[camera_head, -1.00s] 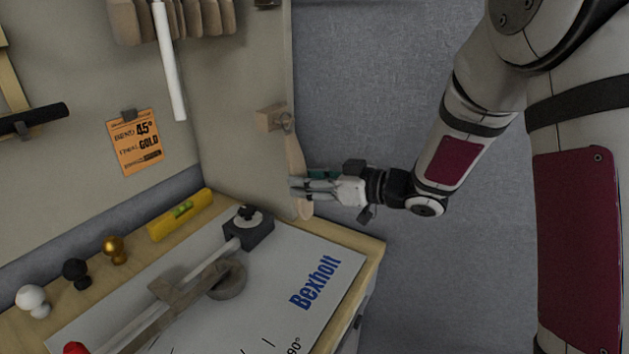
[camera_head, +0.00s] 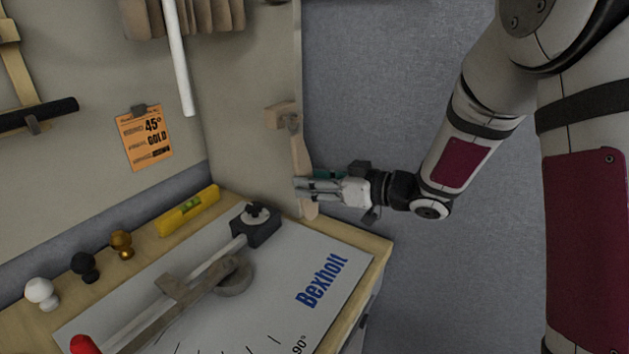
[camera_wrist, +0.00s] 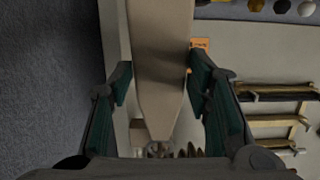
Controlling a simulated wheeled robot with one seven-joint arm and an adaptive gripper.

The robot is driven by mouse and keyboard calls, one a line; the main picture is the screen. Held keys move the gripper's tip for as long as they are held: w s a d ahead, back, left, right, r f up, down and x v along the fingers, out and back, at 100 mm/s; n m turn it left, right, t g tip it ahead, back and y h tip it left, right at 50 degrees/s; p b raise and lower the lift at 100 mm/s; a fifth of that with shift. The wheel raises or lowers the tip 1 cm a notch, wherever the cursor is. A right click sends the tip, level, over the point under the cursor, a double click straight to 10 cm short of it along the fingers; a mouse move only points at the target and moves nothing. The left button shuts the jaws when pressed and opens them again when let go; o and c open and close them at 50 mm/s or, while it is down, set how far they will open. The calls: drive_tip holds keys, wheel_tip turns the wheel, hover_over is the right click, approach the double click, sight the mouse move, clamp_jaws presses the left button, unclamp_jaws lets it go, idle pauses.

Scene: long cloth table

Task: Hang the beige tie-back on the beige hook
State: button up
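The beige tie-back (camera_head: 300,155) is a long flat strap, hanging upright along the edge of the side panel. In the wrist view the tie-back (camera_wrist: 160,60) tapers to a small grey ring (camera_wrist: 158,148). The beige hook (camera_head: 280,114) is a block on the panel, at the strap's upper end. I cannot tell whether the ring is around the hook or only beside it. My gripper (camera_head: 299,188) is at the strap's lower part. In the wrist view my gripper (camera_wrist: 160,78) is open, one finger along each side of the strap; contact is unclear.
Several beige straps (camera_head: 185,15) hang at the upper left, near a white rod (camera_head: 178,60). An orange card (camera_head: 145,137) is on the back panel. The bench holds a yellow level (camera_head: 187,210), a white marked board (camera_head: 320,260) and several knobs (camera_head: 121,244). Free room lies right of the panel.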

drive_tip(key=shift+o, duration=1.4)
drive_tip(key=shift+d, duration=0.1)
